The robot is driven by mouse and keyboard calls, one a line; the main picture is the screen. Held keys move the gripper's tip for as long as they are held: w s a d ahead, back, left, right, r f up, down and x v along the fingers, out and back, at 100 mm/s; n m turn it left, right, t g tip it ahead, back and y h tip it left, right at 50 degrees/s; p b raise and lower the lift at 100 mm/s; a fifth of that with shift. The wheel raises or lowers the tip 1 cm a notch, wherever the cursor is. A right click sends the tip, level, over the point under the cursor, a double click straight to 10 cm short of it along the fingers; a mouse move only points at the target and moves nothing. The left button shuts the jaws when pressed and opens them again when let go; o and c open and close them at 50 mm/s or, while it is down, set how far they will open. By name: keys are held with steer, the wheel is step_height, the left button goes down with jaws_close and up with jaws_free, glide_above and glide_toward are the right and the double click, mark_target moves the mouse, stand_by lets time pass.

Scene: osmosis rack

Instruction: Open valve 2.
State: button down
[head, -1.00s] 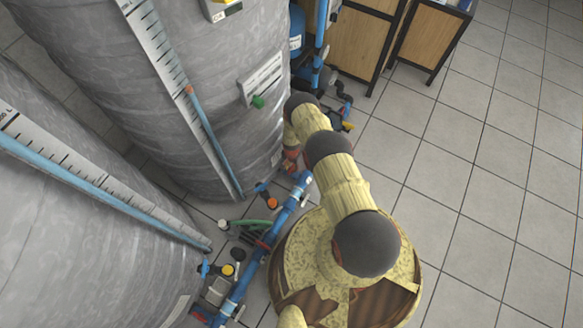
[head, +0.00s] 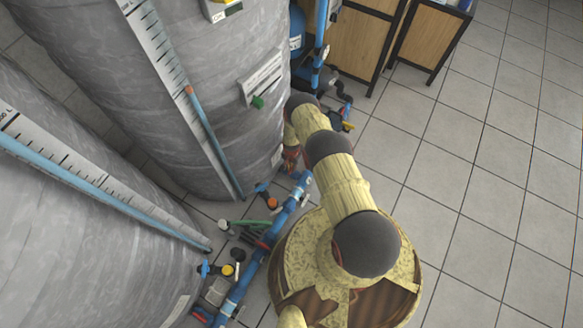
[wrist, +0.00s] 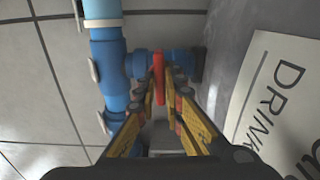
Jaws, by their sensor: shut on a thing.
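In the wrist view, a red valve handle (wrist: 159,76) is seen edge-on, on a blue valve body (wrist: 178,64) that branches off a vertical blue pipe (wrist: 108,72). My gripper (wrist: 160,92) has its yellow and black fingers on either side of the handle, shut on it. In the head view, my gripper (head: 290,158) is low beside the far grey tank, partly hidden by my arm. No number on the valve can be read, so I cannot tell from the frames which valve it is.
Two large grey tanks (head: 225,120) stand at the left. Blue floor piping (head: 250,270) with other valves runs beside them. A paper sign reading "DRINK" (wrist: 285,95) is close right of my gripper. Tiled floor at the right (head: 480,180) is clear.

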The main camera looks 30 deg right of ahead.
steer(key=n, duration=1)
steer(key=shift+n, duration=0.3)
steer(key=n, duration=0.3)
steer(key=shift+n, duration=2.2)
steer(key=c, duration=1.9)
jaws_free()
